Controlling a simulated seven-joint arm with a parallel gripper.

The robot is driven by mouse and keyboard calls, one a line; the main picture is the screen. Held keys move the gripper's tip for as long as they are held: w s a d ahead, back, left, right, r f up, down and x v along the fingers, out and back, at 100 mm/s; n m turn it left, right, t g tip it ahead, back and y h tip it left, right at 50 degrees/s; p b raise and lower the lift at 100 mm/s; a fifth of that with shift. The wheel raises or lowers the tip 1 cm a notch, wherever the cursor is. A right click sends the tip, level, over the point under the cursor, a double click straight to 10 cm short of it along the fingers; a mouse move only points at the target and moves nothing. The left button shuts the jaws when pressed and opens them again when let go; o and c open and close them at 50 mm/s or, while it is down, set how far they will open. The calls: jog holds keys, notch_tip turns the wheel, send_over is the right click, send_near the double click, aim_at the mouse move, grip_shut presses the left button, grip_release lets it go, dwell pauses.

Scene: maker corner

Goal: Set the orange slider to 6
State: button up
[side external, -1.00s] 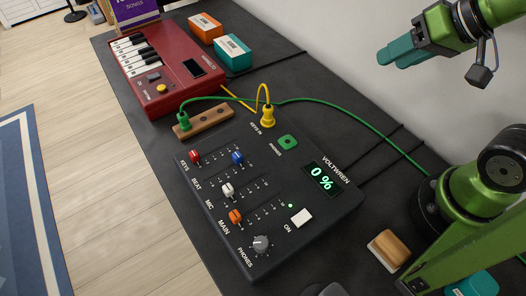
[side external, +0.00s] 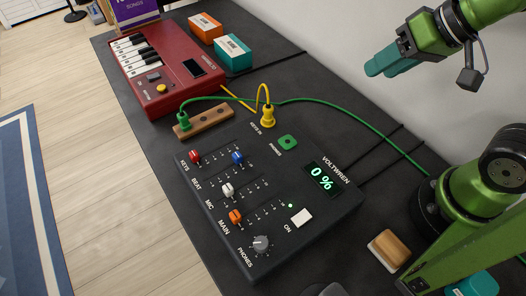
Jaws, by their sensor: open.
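The orange slider (side external: 236,216) sits at the left end of its track, in the row labelled MAIN on the black mixer (side external: 205,205). A small green light (side external: 290,206) is lit near the white ON button (side external: 301,218). My gripper (side external: 378,68) has teal fingers and hangs in the air to the upper right of the mixer, well away from the slider. It is open and empty; the gap between the fingers is hard to see from this side.
Red (side external: 195,156), blue (side external: 237,158) and white (side external: 228,190) sliders and a grey knob (side external: 261,243) are close to the orange one. A red keyboard (side external: 160,75) and two boxes (side external: 233,50) lie farther back.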

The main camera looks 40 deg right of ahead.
jog(key=w+a+n+g, duration=0.3)
jog(key=a+n+g, duration=0.15)
jog(key=a, duration=1.25)
jog(key=m+g+h, duration=0.2)
jog(key=h, duration=0.1)
send_over(237, 216)
jog(key=f, duration=0.1)
jog(key=shift+n, duration=0.25)
notch_tip(237, 216, down, 17)
jog(key=shift+r, duration=0.2)
jog(key=shift+c, duration=0.3)
grip_shut()
